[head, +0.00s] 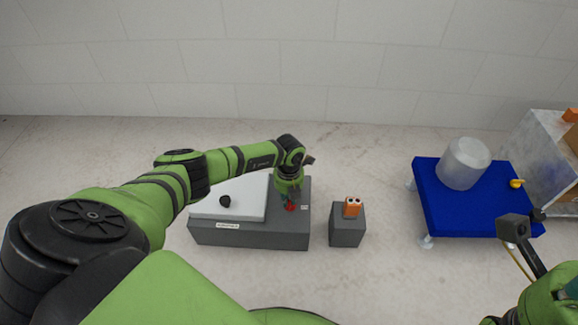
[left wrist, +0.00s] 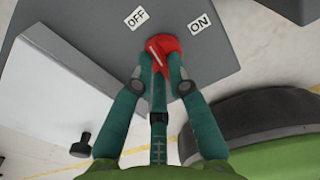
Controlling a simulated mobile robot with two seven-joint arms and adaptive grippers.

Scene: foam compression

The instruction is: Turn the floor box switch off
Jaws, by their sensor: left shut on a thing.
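The grey floor box (head: 245,234) stands on the floor with a white panel on its left part. Its red switch knob (head: 291,207) is on the right part of the top and also shows in the left wrist view (left wrist: 169,47). My left gripper (head: 289,195) is over the knob, its teal fingers (left wrist: 160,78) closed around it. The white line on the knob tilts toward the OFF label (left wrist: 137,17); the ON label (left wrist: 201,23) is to its right. The fingers hide part of the knob. My right arm shows only at the bottom right corner; its jaw state is unclear.
A small grey block (head: 347,232) with an orange piece (head: 352,206) on it stands right of the box. Farther right is a blue-topped cart (head: 440,215) with a translucent container (head: 464,163). A black knob (head: 225,201) sticks up from the white panel.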

